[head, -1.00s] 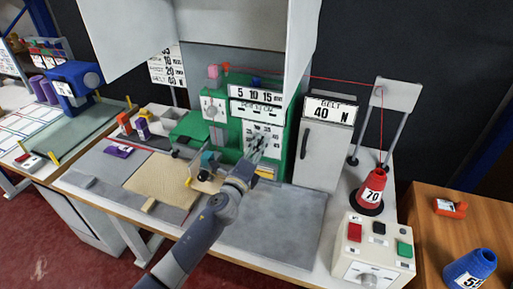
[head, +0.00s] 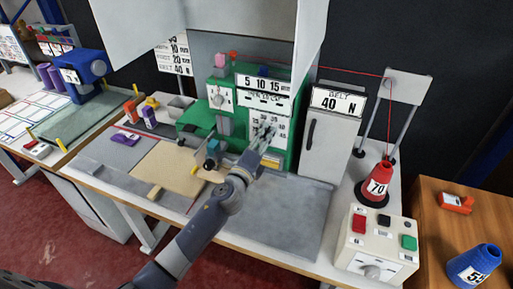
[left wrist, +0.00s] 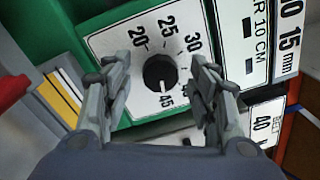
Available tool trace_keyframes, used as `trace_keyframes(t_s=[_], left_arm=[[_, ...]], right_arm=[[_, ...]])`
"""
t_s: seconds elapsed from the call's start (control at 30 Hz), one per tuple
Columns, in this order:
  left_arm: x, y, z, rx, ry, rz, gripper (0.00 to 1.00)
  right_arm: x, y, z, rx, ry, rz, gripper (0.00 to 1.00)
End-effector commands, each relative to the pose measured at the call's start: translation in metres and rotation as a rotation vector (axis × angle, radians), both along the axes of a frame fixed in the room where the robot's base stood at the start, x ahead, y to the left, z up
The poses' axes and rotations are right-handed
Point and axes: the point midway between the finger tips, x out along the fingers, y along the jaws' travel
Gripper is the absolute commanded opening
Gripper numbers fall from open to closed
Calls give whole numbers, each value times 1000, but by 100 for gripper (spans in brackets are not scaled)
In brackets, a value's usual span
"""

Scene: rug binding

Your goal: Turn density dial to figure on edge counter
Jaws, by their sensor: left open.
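The density dial is a black round knob (left wrist: 160,72) on a white plate with figures such as 20, 25, 30 and 45, seen in the left wrist view. A white mark on the knob points down towards 45. The plate (head: 281,128) is on the green machine front in the head view. My left gripper (head: 267,132) is open in front of it; in the left wrist view its fingers (left wrist: 158,70) stand either side of the knob, and contact cannot be told. A panel (left wrist: 246,42) reading "R 10 CM" with dark windows is beside the dial; its figures are unclear.
A panel (head: 263,83) reading 5 10 15 sits above the dial. A grey cabinet (head: 326,148) with a "BELT 40 N" sign stands at the right. A red cone marked 70 (head: 377,180) and a button box (head: 372,255) are further right. The grey bench top (head: 285,210) in front is clear.

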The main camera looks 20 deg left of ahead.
Motion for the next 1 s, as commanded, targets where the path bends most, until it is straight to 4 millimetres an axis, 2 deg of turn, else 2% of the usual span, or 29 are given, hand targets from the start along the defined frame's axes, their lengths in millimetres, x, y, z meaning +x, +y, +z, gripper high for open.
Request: trace_keyframes(t_s=[0.17, 0.4, 0.6, 0.8, 1.0], left_arm=[[-25, 1, -2, 1, 2, -2, 53], [-72, 4, -5, -1, 4, -1, 53], [-101, 6, -6, 0, 4, -1, 53], [-114, 7, -6, 0, 1, -1, 53], [-116, 7, -5, 1, 1, 0, 53]], right_arm=[[0, 0, 0, -1, 0, 0, 69], [0, -1, 0, -1, 0, 0, 69], [0, -1, 0, -1, 0, 0, 69], [0, -1, 0, -1, 0, -1, 69], [0, -1, 0, -1, 0, -1, 69]])
